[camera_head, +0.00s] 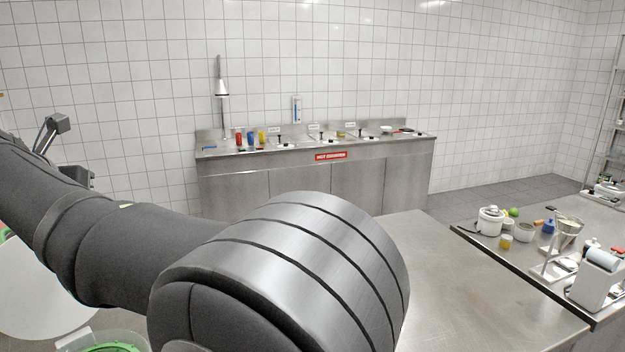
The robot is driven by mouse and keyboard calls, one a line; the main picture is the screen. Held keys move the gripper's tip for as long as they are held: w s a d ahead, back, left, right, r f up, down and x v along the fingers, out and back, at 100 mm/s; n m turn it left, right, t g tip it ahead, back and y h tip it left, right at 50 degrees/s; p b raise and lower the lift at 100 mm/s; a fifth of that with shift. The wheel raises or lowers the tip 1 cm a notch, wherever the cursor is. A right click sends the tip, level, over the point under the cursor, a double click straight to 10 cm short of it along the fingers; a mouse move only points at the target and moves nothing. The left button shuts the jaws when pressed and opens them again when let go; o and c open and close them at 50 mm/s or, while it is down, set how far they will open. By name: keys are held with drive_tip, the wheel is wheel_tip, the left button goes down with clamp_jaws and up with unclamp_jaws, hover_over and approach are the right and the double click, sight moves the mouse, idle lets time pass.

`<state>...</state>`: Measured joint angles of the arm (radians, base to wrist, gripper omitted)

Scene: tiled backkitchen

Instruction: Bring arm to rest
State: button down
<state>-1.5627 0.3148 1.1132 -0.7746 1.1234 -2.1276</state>
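My arm fills the lower left of the head view, with a dark sleeve-like link running in from the left edge. A large rounded grey metal joint of mine sits at bottom centre, close to the camera. A small dark bracket-like part (52,128) shows above the arm at the left; I cannot tell whether it belongs to my gripper. No gripper fingers can be made out. The arm hides part of the near metal table (450,290).
A steel sink counter (320,180) with coloured cups stands along the tiled wall. On the right, a worktop holds a white cooker (490,220), a yellow jar (506,241) and a white appliance (595,280). A green-rimmed bin (108,347) is at lower left. The near table's visible top is bare.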

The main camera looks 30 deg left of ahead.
wheel_tip(320, 180, up, 4)
drive_tip(key=s+d+r, duration=0.1)
drive_tip(key=s+d, duration=0.1)
drive_tip(key=s, duration=0.1)
drive_tip(key=shift+w+a+f, duration=0.3)
drive_tip(key=shift+w+f, duration=0.15)
drive_tip(key=shift+f, duration=0.3)
drive_tip(key=shift+w+a+f, duration=0.3)
drive_tip(key=shift+w+f, duration=0.2)
drive_tip(key=shift+f, duration=0.3)
drive_tip(key=shift+w+a+f, duration=0.3)
drive_tip(key=shift+w+f, duration=0.15)
drive_tip(key=shift+f, duration=0.3)
